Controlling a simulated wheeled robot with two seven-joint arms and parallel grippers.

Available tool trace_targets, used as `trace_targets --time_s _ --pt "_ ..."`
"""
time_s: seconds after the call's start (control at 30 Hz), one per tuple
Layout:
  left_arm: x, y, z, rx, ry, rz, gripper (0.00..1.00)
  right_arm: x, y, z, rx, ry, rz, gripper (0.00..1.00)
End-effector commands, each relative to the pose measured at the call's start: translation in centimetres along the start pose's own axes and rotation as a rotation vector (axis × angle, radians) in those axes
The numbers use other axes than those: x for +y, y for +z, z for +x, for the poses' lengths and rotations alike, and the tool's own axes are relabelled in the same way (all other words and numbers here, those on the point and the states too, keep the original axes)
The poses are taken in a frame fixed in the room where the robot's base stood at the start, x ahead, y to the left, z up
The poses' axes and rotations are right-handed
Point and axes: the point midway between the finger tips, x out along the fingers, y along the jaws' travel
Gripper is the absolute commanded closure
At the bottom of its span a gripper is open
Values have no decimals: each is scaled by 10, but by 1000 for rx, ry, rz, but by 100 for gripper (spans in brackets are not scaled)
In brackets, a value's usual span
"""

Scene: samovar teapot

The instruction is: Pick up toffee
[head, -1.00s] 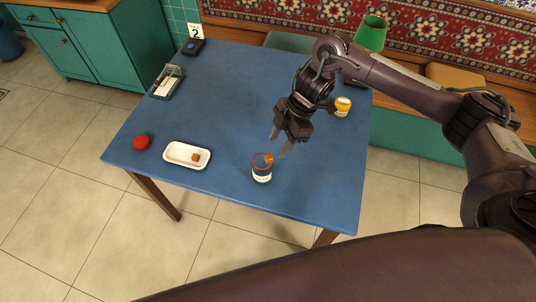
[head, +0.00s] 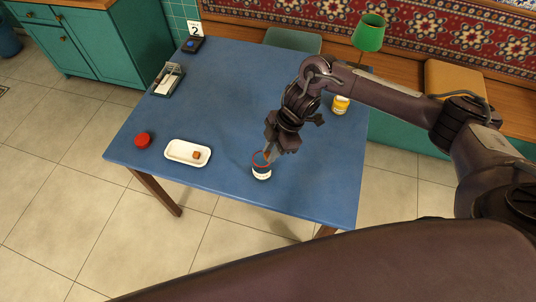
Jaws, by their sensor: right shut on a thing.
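A small round tin (head: 261,173) with a white label and red rim stands near the front edge of the blue table. My right gripper (head: 269,154) points down at the tin's mouth, its fingertips at the rim. It is shut on a toffee, an orange-brown piece mostly hidden by the fingers and rim. Another brown toffee-like cube (head: 196,155) lies in the white dish (head: 178,156) to the left of the tin. My left gripper is not in view.
A red lid (head: 142,140) lies left of the dish. A yellow jar (head: 340,105) stands at the right behind my arm. A card box (head: 168,79) and a dark device (head: 193,45) are at the far left. The table's middle is clear.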

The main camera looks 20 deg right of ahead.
Motion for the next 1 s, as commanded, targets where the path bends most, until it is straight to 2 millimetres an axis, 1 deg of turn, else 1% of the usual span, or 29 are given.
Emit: trace_targets --time_s 0.27,0.37,0.47,0.57,0.63,0.77,0.8,0.9,1.0 --pt "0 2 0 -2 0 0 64 0 0 -1 0 1 0 100" --pt "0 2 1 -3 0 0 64 1 -2 -6 1 2 0 100" --pt "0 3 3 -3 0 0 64 1 -6 -14 1 3 -2 100" --pt "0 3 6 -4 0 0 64 1 -12 -29 0 4 -4 100" --pt "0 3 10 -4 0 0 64 2 -19 -44 2 5 -5 100" --pt "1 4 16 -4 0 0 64 2 -33 -81 0 8 -6 100" --pt "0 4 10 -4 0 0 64 3 -39 -96 -3 10 -6 100" --pt "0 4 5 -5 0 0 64 2 -49 -122 -3 8 -5 100" --pt "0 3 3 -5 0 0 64 2 -58 -143 -3 7 -3 100"
